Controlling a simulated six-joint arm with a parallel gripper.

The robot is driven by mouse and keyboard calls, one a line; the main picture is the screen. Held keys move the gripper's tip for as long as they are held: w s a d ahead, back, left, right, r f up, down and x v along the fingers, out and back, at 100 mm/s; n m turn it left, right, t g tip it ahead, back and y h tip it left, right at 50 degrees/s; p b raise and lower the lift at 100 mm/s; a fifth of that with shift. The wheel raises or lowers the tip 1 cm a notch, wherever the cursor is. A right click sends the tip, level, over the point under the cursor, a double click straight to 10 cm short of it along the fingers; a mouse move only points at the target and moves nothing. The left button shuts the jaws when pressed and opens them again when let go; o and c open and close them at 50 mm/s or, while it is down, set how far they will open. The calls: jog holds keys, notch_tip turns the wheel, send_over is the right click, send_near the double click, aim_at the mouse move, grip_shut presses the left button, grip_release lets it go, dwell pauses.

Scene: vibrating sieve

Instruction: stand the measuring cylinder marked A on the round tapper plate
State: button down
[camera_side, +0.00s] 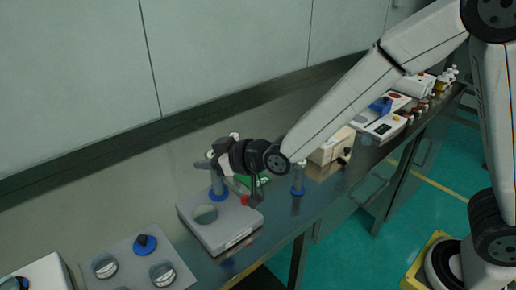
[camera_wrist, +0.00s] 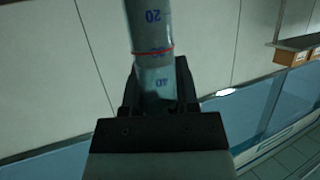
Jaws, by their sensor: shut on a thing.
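My gripper (camera_side: 217,160) is shut on a clear measuring cylinder, which shows in the wrist view (camera_wrist: 149,30) with blue numbers and a red band. In the side view a clear cylinder with a blue foot (camera_side: 217,193) hangs below my gripper, roughly upright, at the back of a white box-shaped tapper (camera_side: 222,232). The tapper has a round plate (camera_side: 205,214) on top, in front of that foot. I cannot tell whether the foot touches the tapper. A second blue-footed cylinder (camera_side: 298,188) stands on the bench to the right. No letter A is readable.
A grey panel with knobs (camera_side: 145,268) lies at the front left. A red button (camera_side: 245,200) and a green item (camera_side: 259,180) sit near the tapper. A beige box (camera_side: 331,147), devices and bottles stand farther right. The wall runs behind the bench.

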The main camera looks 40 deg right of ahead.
jog(key=w+a+f, duration=0.1)
jog(key=w+f, duration=0.3)
jog(key=f, duration=0.1)
jog(key=shift+w+a+f, duration=0.25)
jog(key=shift+w+a, duration=0.1)
jog(key=shift+w, duration=0.05)
jog(key=shift+f, duration=0.1)
jog(key=shift+w+a+f, duration=0.1)
jog(key=shift+w+f, duration=0.05)
jog(key=shift+f, duration=0.75)
jog(key=shift+w+f, duration=0.1)
jog(key=shift+f, duration=0.75)
jog(key=shift+f, duration=0.2)
jog(key=shift+c, duration=1.8)
grip_release()
jog(key=shift+r, duration=0.1)
